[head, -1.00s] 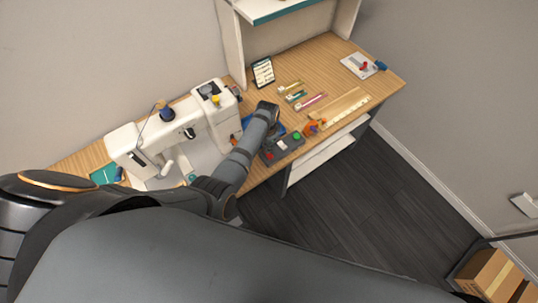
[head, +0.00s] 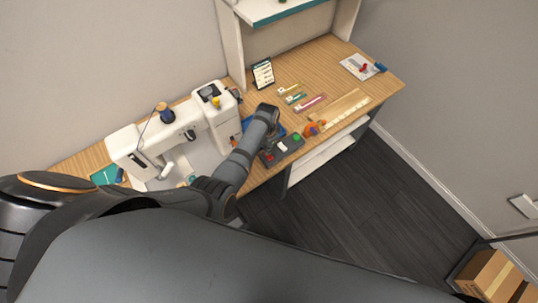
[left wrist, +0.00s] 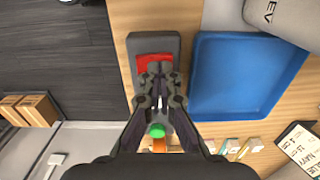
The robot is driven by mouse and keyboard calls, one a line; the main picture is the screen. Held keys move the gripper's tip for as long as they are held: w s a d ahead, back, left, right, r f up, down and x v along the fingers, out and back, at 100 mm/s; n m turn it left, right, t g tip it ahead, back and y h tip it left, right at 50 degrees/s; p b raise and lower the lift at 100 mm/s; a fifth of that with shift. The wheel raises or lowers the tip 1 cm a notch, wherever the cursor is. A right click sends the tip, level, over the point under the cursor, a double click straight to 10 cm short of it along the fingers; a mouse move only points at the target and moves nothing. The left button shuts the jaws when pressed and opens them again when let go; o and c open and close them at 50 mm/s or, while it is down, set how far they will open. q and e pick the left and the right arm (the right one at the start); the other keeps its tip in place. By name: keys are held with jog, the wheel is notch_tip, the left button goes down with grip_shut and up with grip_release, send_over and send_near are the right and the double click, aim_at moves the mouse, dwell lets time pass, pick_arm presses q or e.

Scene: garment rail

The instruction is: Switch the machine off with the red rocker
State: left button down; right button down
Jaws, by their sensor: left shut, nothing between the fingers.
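The red rocker (head: 269,157) sits at the near-left end of a dark grey control box on the table's front edge. In the left wrist view the red rocker (left wrist: 155,63) is partly covered by my left gripper (left wrist: 160,70). Its fingers are shut with nothing between them, and the tips overlap the rocker's lower part. I cannot tell whether they touch it. In the head view my wrist hides the fingertips. The box (left wrist: 133,50) also carries a green button (head: 296,137) and a white switch (head: 283,146). My right gripper is not in view.
A blue tray (left wrist: 240,75) lies right beside the box in the left wrist view. A white sewing machine (head: 170,133) stands on the left. An orange object (head: 311,129) lies just past the green button. Rulers (head: 345,108) and small coloured packets lie farther right.

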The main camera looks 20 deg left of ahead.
pick_arm(q)
notch_tip(320, 180, up, 4)
jog(key=p, duration=0.4)
jog(key=shift+r, duration=0.15)
jog(key=shift+r+p, duration=0.3)
jog(key=shift+r, duration=0.55)
